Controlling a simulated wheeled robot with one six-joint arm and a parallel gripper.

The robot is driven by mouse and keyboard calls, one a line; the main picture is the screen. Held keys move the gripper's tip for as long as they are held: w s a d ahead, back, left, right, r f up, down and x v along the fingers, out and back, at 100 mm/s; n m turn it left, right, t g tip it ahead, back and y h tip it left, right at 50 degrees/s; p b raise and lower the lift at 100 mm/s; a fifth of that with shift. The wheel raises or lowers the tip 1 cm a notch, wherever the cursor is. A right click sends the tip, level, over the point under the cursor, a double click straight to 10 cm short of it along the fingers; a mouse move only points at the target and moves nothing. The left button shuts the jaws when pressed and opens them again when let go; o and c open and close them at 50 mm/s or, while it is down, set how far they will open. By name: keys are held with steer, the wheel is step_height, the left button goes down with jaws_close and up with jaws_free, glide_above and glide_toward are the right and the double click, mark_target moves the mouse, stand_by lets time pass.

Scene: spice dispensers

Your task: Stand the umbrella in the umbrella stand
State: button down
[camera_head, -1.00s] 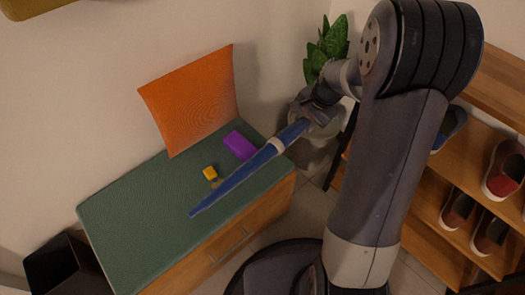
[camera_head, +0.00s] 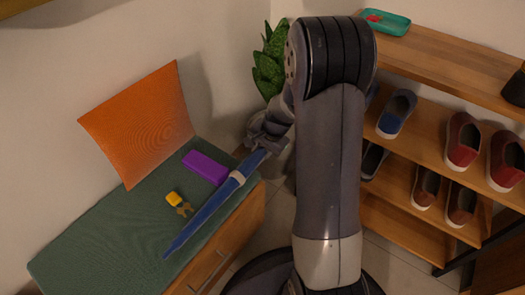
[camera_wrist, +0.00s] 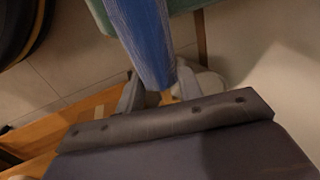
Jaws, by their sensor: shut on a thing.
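The closed blue umbrella (camera_head: 208,207) has a pale band and slants down to the left across the front of the green-topped bench. My gripper (camera_head: 268,142) is shut on its upper end, partly hidden behind my arm. In the wrist view the umbrella (camera_wrist: 142,35) runs up from between the fingers of my gripper (camera_wrist: 160,88). Whether the tip touches the bench is unclear. I cannot make out an umbrella stand in the current views.
The bench (camera_head: 100,235) carries an orange cushion (camera_head: 145,125), a purple box (camera_head: 205,167) and keys with a yellow tag (camera_head: 175,198). A plant (camera_head: 268,65) stands in the corner. A wooden shoe rack (camera_head: 430,155) with several shoes and a teal tray (camera_head: 385,22) is at right.

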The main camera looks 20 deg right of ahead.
steer(key=shift+f, duration=0.15)
steer(key=c, duration=1)
jaws_free()
steer(key=shift+o, duration=0.2)
steer(key=p+v, duration=0.4)
steer(key=v, duration=0.8)
